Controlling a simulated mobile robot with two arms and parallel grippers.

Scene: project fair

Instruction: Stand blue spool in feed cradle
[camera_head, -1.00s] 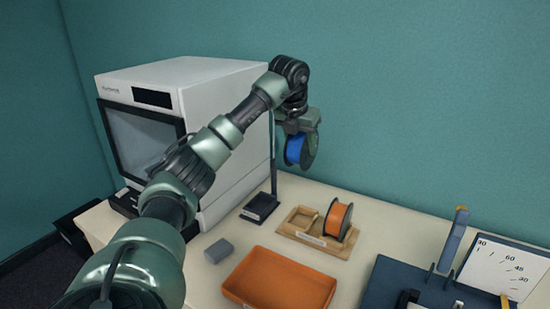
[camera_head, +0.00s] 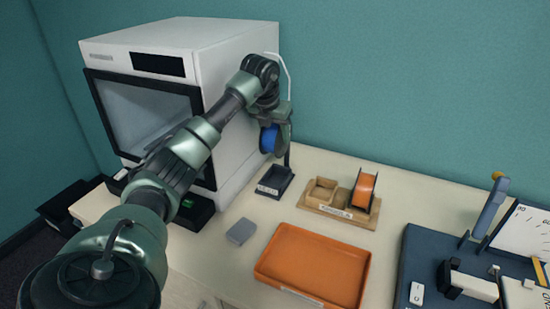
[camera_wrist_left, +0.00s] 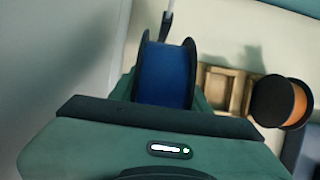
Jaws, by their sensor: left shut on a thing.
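The blue spool (camera_head: 269,139) has black flanges and hangs on edge in my left gripper (camera_head: 274,122), which is shut on it. It also shows in the left wrist view (camera_wrist_left: 167,76), held at the gripper's front edge. A small black cradle (camera_head: 271,184) with a pale label and a thin upright post stands on the table beside the white machine; I take it for the feed cradle. The spool is in the air above and slightly left of the cradle, apart from it. The gripper's fingertips are largely hidden. My right gripper is not in view.
A wooden two-bay holder (camera_head: 325,207) carries an orange spool (camera_head: 364,190) in its right bay. The white machine (camera_head: 240,120) stands close left of the spool. A grey block (camera_head: 241,231), an orange tray (camera_head: 265,268) and a blue board (camera_head: 415,245) lie nearer.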

